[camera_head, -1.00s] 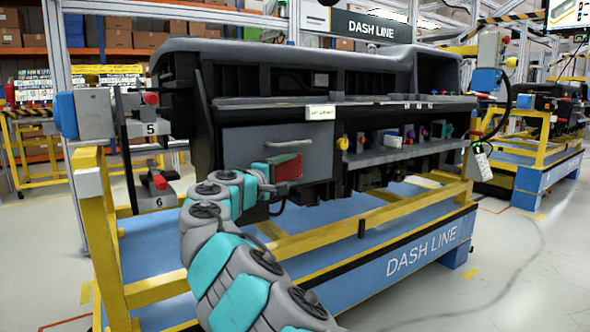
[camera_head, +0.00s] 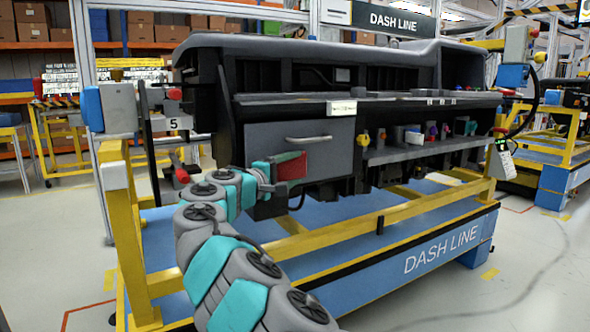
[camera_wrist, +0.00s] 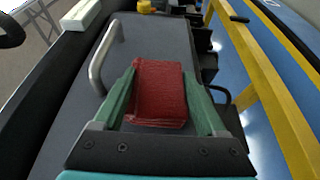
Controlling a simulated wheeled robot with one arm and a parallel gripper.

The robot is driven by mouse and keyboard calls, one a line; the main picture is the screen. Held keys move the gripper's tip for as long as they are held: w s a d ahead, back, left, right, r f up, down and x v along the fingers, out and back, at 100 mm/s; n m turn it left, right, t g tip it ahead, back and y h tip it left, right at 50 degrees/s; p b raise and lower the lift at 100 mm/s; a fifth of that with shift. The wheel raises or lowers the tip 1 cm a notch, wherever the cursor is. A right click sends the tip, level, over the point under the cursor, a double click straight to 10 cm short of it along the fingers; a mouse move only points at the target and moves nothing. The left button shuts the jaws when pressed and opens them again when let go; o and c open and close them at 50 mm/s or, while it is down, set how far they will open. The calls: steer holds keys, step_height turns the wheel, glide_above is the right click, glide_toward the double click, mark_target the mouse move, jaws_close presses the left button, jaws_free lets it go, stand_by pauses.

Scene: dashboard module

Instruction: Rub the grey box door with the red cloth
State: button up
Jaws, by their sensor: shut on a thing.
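The grey box door (camera_head: 328,154) is a flat grey panel with a metal bar handle (camera_head: 308,139) along its upper part, set in the dashboard's left half. It looks shut. My gripper (camera_head: 287,168) is in front of the door's lower left part. In the wrist view my gripper (camera_wrist: 160,98) has its two green fingers shut on the red cloth (camera_wrist: 158,92), a folded block. The cloth lies over the grey door (camera_wrist: 160,40), beside the handle (camera_wrist: 105,57). I cannot tell whether it touches the surface. The head view also shows the cloth (camera_head: 292,168).
The black dashboard (camera_head: 400,68) stands on a blue and yellow frame (camera_head: 400,222). Coloured knobs (camera_head: 432,133) line a shelf right of the door. A white label (camera_head: 341,107) is above the door. A yellow rail (camera_head: 330,236) runs below.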

steer(key=shift+s+d+f+b, duration=0.1)
steer(key=shift+s+d+b, duration=0.15)
steer(key=shift+s+b, duration=0.3)
steer(key=shift+s+d+f+b, duration=0.1)
steer(key=shift+s+d+b, duration=0.2)
steer(key=shift+b, duration=0.35)
steer(key=shift+s+d+r+b, duration=0.1)
steer(key=shift+s+d+b, duration=0.45)
steer(key=shift+s, duration=0.3)
steer(key=shift+s+d+b, duration=0.45)
steer(key=shift+s+d, duration=0.15)
steer(key=shift+s, duration=0.2)
steer(key=shift+s+d+b, duration=0.3)
steer(key=shift+s+d, duration=0.15)
steer(key=shift+s, duration=0.2)
steer(key=shift+s+d+b, duration=0.3)
steer(key=shift+s+d, duration=0.1)
steer(key=shift+s, duration=0.2)
